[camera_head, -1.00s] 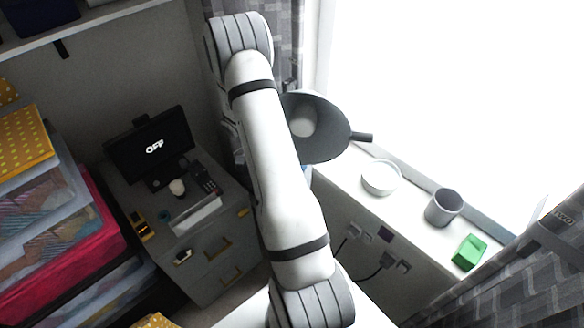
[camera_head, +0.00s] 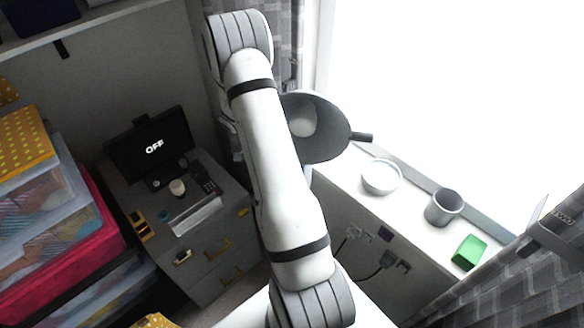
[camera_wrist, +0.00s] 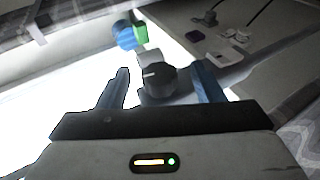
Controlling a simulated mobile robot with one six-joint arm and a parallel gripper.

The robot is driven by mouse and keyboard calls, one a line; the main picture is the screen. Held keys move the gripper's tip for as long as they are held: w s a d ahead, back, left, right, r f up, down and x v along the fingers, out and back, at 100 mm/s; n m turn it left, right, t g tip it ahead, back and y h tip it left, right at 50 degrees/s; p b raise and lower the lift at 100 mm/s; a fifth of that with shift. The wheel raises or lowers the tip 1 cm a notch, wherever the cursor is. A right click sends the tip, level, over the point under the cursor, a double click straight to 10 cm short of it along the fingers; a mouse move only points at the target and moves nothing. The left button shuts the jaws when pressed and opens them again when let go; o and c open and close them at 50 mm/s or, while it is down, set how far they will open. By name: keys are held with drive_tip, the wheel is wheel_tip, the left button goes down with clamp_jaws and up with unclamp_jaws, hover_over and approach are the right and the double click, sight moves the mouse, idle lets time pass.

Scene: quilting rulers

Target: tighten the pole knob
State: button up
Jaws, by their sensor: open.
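A black round knob (camera_wrist: 158,80) with a pale line on its face shows in the wrist view. It sits between the two blue-grey fingers of my gripper (camera_wrist: 162,68). The fingers are open, with a visible gap on each side of the knob in the picture; contact is not visible. A pale block-like part (camera_wrist: 150,57) shows just behind the knob. A grey lamp-like shade (camera_head: 325,128) with a dark stub handle stands right of my arm there.
Sockets with plugs and cables (camera_head: 388,260) are on the wall below. A drawer cabinet (camera_head: 215,250) and stacked fabric boxes (camera_head: 75,225) stand left.

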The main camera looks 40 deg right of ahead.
drive_tip(key=v, duration=0.6)
drive_tip(key=shift+w+r, duration=0.1)
drive_tip(key=shift+w, duration=0.1)
idle(0.5)
